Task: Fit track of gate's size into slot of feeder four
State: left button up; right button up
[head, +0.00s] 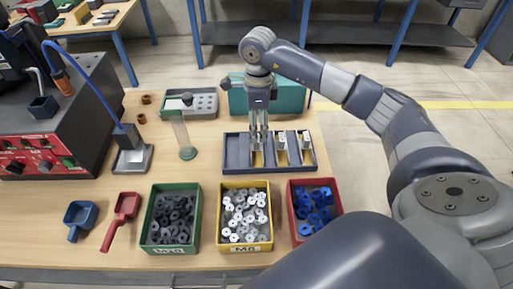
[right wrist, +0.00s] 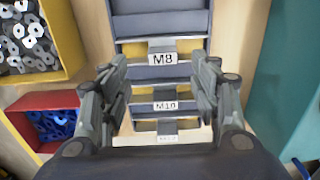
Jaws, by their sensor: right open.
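A dark blue-grey rack (head: 235,155) with several compartments stands on the bench. It holds three tracks with white labels, and yellow shows in its compartments. My right gripper (head: 258,143) points down over the rack's left-hand track. In the right wrist view it (right wrist: 160,82) is open, fingers on either side of the track row, nothing held. My left gripper is out of view. I cannot identify feeder four, its slot or the gate's size.
A green bin (head: 148,243), a yellow bin (head: 246,246) and a red bin (head: 337,210) of small parts line the front. A clear tube (head: 180,130), a grey holed tray (head: 205,112) and a teal box (head: 290,95) stand behind. A dark machine (head: 85,135) is left.

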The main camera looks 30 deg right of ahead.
aim_at(256, 145)
jog(key=f, duration=0.2)
jog(key=f+p, duration=0.1)
jog(key=f, duration=0.3)
jog(key=shift+w+f, duration=0.25)
jog(key=shift+c, duration=0.6)
jog(key=c, duration=1.2)
